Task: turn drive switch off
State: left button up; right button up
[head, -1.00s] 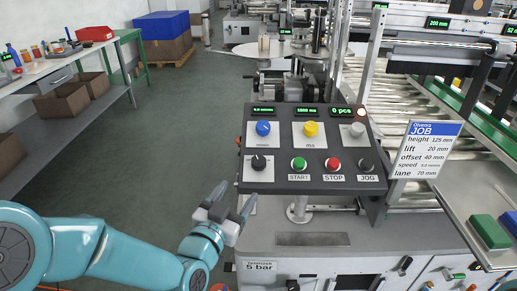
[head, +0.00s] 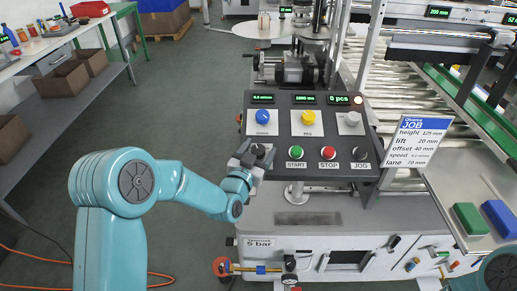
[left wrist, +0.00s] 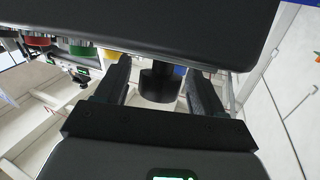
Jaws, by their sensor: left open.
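The black rotary knob at the lower left of the control panel (head: 274,181) is largely covered by my gripper in the head view; its label cannot be read. I take it for the drive switch. My left gripper (head: 249,155) is open at that knob. In the left wrist view the black knob (left wrist: 160,84) stands between the two open fingers of the left gripper (left wrist: 160,92), with a gap visible on each side. The knob's pointer direction is hidden. My right gripper is out of view.
On the panel are a green START button (head: 296,152), a red STOP button (head: 328,153), a black JOG knob (head: 360,153) and blue (head: 263,117), yellow (head: 308,117) and grey (head: 351,118) knobs. A JOB sign (head: 425,138) stands at right.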

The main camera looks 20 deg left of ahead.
pick_arm(q)
jog(key=shift+r, duration=0.1)
jog(key=c, duration=1)
jog(key=n+y+b, duration=0.1)
jog(key=b, duration=0.1)
jog(key=n+y+b, duration=0.1)
jog(key=y+b, duration=0.1)
jog(key=shift+d+f+n, duration=0.15)
jog(key=shift+f+n, duration=0.15)
jog(key=shift+o, duration=0.2)
jog(key=shift+n+y+b, duration=0.45)
jog(key=shift+n+y, duration=0.05)
jog(key=shift+y, duration=0.2)
jog(key=shift+r+n+g+y+b, duration=0.15)
jog(key=shift+n+y+b, duration=0.05)
jog(key=shift+n+y, duration=0.4)
jog(key=shift+r+n+g+y+b, duration=0.2)
jog(key=shift+n+y, duration=0.3)
jog(key=shift+y, duration=0.2)
jog(key=o, duration=1)
jog(key=shift+c, duration=0.2)
